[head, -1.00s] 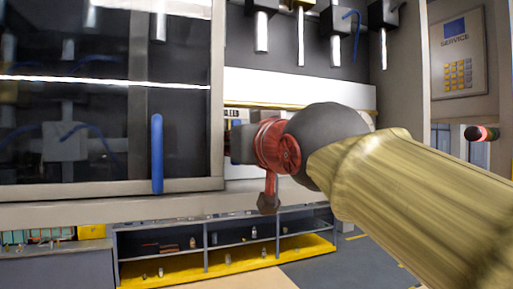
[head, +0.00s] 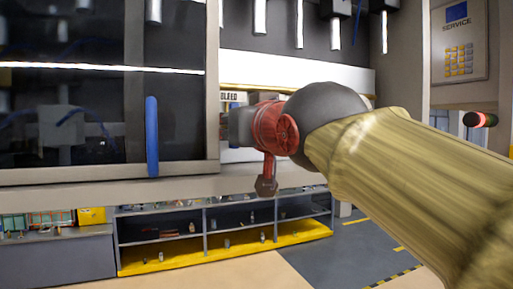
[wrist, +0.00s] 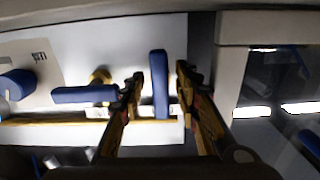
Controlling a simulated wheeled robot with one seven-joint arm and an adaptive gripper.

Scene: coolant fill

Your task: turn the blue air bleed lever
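In the wrist view, my gripper (wrist: 160,92) is open, one finger on each side of an upright blue bar (wrist: 160,83) in front of a white panel. It looks like a blue lever; small gaps show on both sides, and I cannot tell whether a finger touches it. A second blue lever (wrist: 85,94) lies level beside a brass fitting (wrist: 100,76) to the left. In the head view, my gripper's red and grey body (head: 262,130) is beside a partly hidden label reading "BLEED" (head: 231,97); its fingers and the levers are hidden there.
A framed glass door (head: 80,110) with a blue upright handle (head: 152,135) stands close left of my gripper. Another blue part (wrist: 15,85) is at the wrist view's left edge. Nozzles hang above. A shelf unit (head: 205,247) stands below. A service keypad (head: 459,42) is at right.

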